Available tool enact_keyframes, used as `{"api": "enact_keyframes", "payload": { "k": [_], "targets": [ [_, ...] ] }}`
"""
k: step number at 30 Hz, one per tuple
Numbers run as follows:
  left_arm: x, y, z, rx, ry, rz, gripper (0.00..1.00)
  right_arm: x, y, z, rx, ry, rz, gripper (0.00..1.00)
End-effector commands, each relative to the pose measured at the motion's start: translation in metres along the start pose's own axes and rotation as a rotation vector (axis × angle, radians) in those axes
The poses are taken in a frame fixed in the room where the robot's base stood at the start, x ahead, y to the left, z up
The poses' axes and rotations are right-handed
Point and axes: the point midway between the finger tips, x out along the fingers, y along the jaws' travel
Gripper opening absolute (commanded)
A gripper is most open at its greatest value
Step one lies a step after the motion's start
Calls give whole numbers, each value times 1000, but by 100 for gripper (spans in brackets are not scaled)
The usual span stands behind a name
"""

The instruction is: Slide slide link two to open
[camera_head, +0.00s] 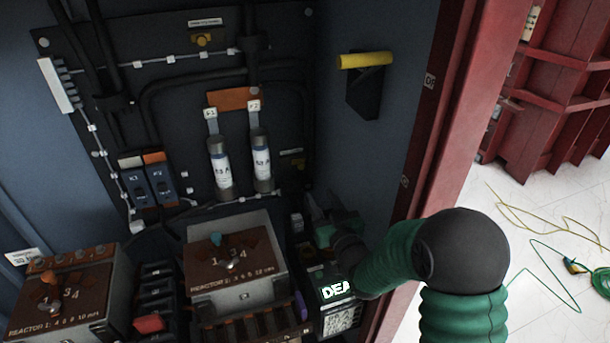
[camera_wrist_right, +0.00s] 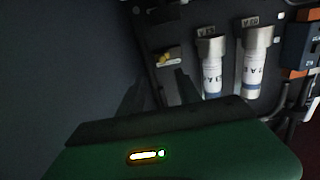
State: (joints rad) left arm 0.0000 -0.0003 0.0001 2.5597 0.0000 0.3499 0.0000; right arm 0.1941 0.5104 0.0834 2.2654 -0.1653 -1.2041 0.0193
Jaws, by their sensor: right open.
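Two brass-yellow fittings on the dark back panel look like slide links, but I cannot read which is number two. One fitting (camera_head: 204,40) sits at the top under a white label. The other fitting (camera_head: 291,160) is low on the right, beside the fuses, and shows dimly; a yellow fitting on a small plate (camera_wrist_right: 168,57) shows in the right wrist view. My right gripper (camera_head: 318,215) is low in front of the panel's right side. Its dark fingers (camera_wrist_right: 158,92) are apart and empty, with the yellow fitting just beyond them. My left gripper is not in view.
Two white fuses (camera_head: 219,168) hang left of my right gripper. Two reactor boxes (camera_head: 235,255) stand below, with a black box (camera_head: 340,305) at their right. A yellow-handled lever (camera_head: 366,60) is on the right cabinet wall.

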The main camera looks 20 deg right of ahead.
Motion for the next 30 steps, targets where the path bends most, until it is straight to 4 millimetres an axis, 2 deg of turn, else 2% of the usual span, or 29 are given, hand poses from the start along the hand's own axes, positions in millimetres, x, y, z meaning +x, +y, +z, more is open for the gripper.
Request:
{"api": "enact_keyframes", "payload": {
  "k": [3,9,15,19,26,30],
  "targets": [
    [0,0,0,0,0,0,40,32,-2,0,0,1,-3,41],
    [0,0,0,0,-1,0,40,84,-3,0,-1,1,-1,41],
    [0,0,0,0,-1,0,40,117,-2,0,0,0,-1,41],
    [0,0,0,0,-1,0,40,125,-2,0,0,-1,-1,41],
    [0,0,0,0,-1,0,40,125,-2,0,0,-1,-1,40],
    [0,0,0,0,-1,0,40,125,-2,0,0,-1,-1,21]
  ]
}}
